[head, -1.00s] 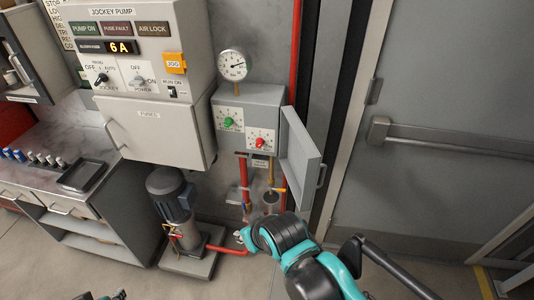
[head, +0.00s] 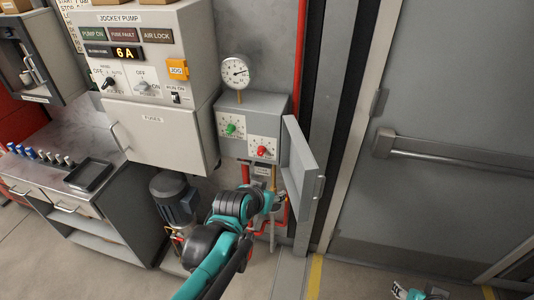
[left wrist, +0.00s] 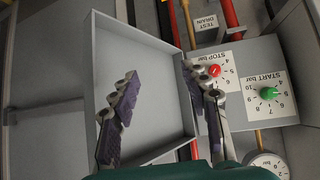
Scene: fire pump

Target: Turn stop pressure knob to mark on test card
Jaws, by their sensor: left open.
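The red stop pressure knob (head: 262,151) sits on its white STOP dial plate, at the lower right of the grey control box (head: 281,104). In the left wrist view the red knob (left wrist: 215,71) shows just beyond the right-hand finger, which covers part of its dial. My left gripper (left wrist: 162,105) is open and empty, with purple pads; the open box door fills the space behind its fingers. In the head view its arm reaches up below the box, and the fingertips are hard to make out. A part of my right gripper (head: 415,294) shows at the bottom edge. I cannot make out a test card.
The grey door (head: 300,160) of the box hangs open at the right of the dials. A green START knob (head: 231,128) is at the upper left, with a gauge (head: 235,72) above. Red pipes and a pump motor (head: 173,197) stand below.

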